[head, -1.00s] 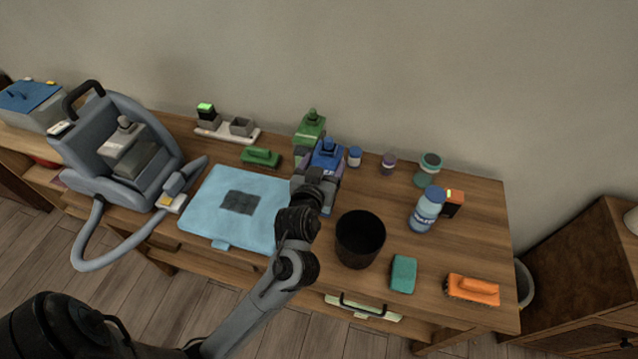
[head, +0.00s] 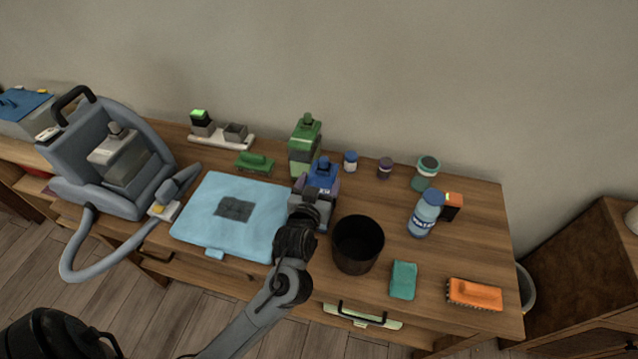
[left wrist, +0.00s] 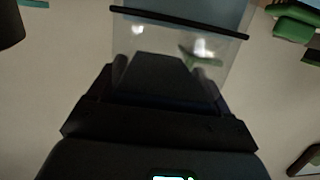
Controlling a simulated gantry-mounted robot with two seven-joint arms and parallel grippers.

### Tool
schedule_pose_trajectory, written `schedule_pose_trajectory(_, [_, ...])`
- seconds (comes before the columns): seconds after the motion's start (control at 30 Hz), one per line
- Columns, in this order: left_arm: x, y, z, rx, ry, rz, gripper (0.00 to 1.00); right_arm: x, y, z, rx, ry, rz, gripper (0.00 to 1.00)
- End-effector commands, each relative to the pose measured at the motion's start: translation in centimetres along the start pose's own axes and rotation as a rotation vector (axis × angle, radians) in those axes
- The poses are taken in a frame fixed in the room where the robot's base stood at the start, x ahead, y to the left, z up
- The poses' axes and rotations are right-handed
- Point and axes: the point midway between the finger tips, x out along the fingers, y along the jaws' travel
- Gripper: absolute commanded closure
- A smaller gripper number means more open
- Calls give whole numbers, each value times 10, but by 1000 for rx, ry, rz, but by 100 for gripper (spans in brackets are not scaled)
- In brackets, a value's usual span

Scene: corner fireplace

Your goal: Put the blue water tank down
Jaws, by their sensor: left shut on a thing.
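The blue water tank (head: 323,174), with a blue cap and top, is upright in front of the green tank (head: 304,146). My left gripper (head: 312,200) is shut on it from the front and hides much of its lower part. I cannot tell whether its base touches the table (head: 420,262). In the left wrist view, a clear, see-through wall of the blue water tank (left wrist: 222,52) shows beyond the dark gripper (left wrist: 165,75). My right gripper is out of view.
A black bin (head: 357,246) stands close to the right of my gripper. A light blue mat (head: 195,225) lies to the left. A grey cleaning machine (head: 95,150) with a hose is farther left. A bottle (head: 425,214), green sponge (head: 403,280) and orange brush (head: 474,294) are right.

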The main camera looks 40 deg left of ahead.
Motion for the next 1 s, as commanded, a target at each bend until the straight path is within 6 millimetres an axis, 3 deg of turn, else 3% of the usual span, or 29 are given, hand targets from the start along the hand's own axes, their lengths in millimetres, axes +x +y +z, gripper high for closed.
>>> schedule_pose_trajectory(0.03, [0, 0, 1, 0, -1, 0, 17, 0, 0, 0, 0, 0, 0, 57])
schedule_pose_trajectory(0.17, [0, 0, 0, 0, -1, 0, 0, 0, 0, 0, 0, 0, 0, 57])
schedule_pose_trajectory(0.53, [-6, 0, -3, -1, -1, 2, 0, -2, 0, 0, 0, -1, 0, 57])
schedule_pose_trajectory(1.0, [-84, 0, -3, -1, -4, 1, 0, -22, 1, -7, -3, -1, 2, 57])
